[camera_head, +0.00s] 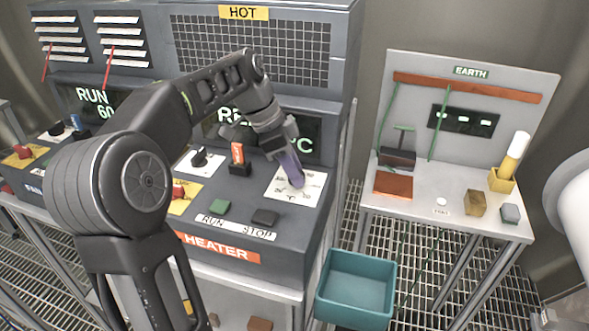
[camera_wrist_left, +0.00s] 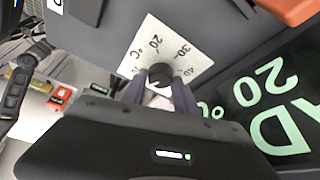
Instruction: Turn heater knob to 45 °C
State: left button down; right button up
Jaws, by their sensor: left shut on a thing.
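The heater knob (camera_wrist_left: 160,75) is a dark round knob on a white dial plate (camera_wrist_left: 188,62) marked 20, 30 and 40 °C in the left wrist view. The plate also shows in the head view (camera_head: 312,190) at the right of the HEATER console, where my gripper hides the knob. My left gripper (camera_head: 291,172) reaches down to the plate with its fingers on either side of the knob, shut on it; the fingers show in the wrist view (camera_wrist_left: 160,90). I cannot tell where the knob's pointer stands. The heater's display (camera_wrist_left: 265,95) shows 20 in green. My right gripper is out of view.
The console also bears an orange-topped switch (camera_head: 237,157), a black knob (camera_head: 200,158), a green button (camera_head: 220,207) and a dark button (camera_head: 265,217). A teal bin (camera_head: 357,262) stands right of it. An EARTH bench (camera_head: 450,205) holds loose items further right.

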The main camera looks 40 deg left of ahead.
pick_arm(q)
jog(key=m+g+p, duration=0.1)
jog(key=m, duration=0.2)
jog(key=shift+a+m+h+p, duration=0.1)
jog(key=shift+m+h+p, duration=0.2)
jog(key=shift+p, duration=0.05)
jog(key=shift+w, duration=0.1)
jog(key=c, duration=0.9)
grip_release()
jog(key=shift+c, duration=0.2)
jog(key=shift+r, duration=0.1)
